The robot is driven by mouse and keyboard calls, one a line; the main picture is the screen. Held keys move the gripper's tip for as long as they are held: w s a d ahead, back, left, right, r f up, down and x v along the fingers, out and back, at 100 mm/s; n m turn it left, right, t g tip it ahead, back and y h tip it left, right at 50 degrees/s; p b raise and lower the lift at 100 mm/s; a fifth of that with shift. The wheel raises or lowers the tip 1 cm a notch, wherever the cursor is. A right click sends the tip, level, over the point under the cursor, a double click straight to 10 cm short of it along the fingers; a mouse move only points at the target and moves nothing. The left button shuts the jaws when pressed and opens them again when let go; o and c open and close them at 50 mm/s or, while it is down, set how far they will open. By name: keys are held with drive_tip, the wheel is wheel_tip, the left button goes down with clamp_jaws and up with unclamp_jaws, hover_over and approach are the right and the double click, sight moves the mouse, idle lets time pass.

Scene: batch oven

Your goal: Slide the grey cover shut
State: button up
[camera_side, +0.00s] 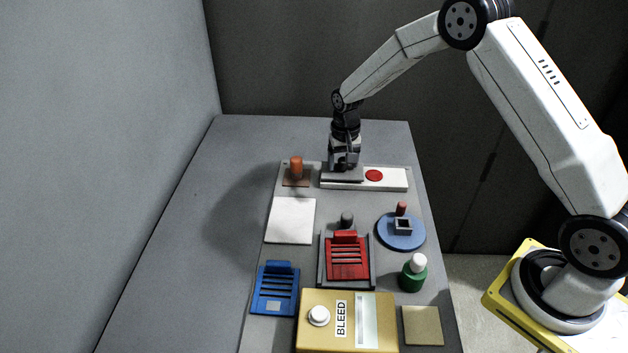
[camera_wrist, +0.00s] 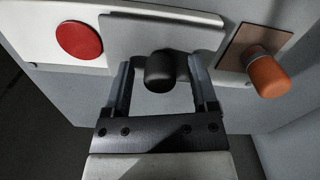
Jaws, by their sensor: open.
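The grey cover (camera_wrist: 135,32) is a flat plate on a long white base (camera_side: 393,184). In the side view the cover (camera_side: 343,179) sits at the left part of the base. A red disc (camera_side: 374,175) on the base is uncovered to its right; in the wrist view the red disc (camera_wrist: 79,40) shows at the left. A black knob (camera_wrist: 160,68) stands out from the cover. My gripper (camera_wrist: 161,75) is open, with one finger on each side of the knob. Whether either finger touches it I cannot tell. In the side view my gripper (camera_side: 344,164) is over the cover and hides the knob.
An orange peg (camera_side: 296,167) on a brown plate stands close left of the base. Nearer are a white pad (camera_side: 291,220), a red slotted piece (camera_side: 347,259), a blue disc (camera_side: 401,240), a green bottle (camera_side: 413,274) and a yellow box (camera_side: 375,315). The table's left side is clear.

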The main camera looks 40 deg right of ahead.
drive_tip(key=shift+c, duration=0.2)
clamp_jaws()
idle(1.2)
